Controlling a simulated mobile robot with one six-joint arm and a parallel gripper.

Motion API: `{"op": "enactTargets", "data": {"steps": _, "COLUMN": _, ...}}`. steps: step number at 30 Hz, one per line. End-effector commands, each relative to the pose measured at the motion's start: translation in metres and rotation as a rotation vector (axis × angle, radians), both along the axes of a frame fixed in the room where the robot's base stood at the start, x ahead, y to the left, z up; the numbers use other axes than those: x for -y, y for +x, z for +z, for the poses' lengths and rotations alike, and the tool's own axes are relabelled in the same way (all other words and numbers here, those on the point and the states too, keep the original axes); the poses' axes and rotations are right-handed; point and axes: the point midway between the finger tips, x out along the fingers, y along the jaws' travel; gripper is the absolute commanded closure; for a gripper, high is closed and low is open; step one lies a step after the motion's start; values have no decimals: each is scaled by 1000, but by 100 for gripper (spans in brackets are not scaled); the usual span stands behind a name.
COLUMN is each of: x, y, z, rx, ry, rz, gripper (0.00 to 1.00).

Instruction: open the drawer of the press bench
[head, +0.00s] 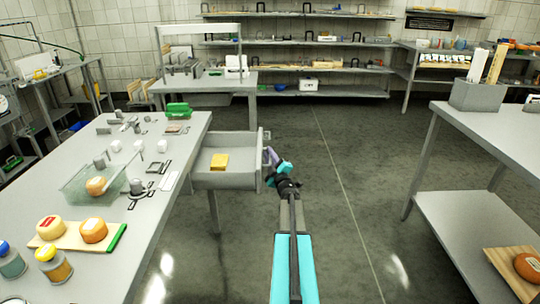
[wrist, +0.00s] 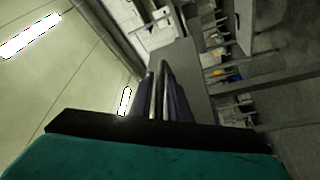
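The press bench (head: 150,190) is the long grey table at the left in the head view. Its grey drawer (head: 222,180) stands pulled out from the bench's right side, with a yellow block lying inside. My gripper (head: 270,158) is at the outer front of the drawer, its purple fingers against the front. In the wrist view the fingers (wrist: 166,92) are close together around a thin pale bar, which looks like the drawer handle. The drawer's grey front (wrist: 190,75) shows just beyond. The exact contact is partly hidden by the fingers.
Cheese wheels on a board (head: 75,236), a clear tub (head: 95,183), jars and small tools stand on the bench. Another grey table (head: 500,125) is at the right, with a cheese on its lower shelf. The floor (head: 350,170) between is clear.

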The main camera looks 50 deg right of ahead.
Motion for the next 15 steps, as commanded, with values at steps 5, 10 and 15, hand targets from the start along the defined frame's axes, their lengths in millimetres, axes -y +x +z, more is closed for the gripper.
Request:
{"op": "enactTargets", "data": {"steps": 5, "x": -2, "y": 1, "z": -2, "rx": -2, "ry": 1, "rz": 2, "gripper": 83}}
{"op": "enactTargets", "data": {"steps": 10, "x": -3, "y": -1, "z": -2, "rx": -2, "ry": 1, "rz": 2, "gripper": 83}}
{"op": "enactTargets", "data": {"steps": 15, "x": -8, "y": -9, "z": -4, "rx": -2, "ry": 1, "rz": 2, "gripper": 83}}
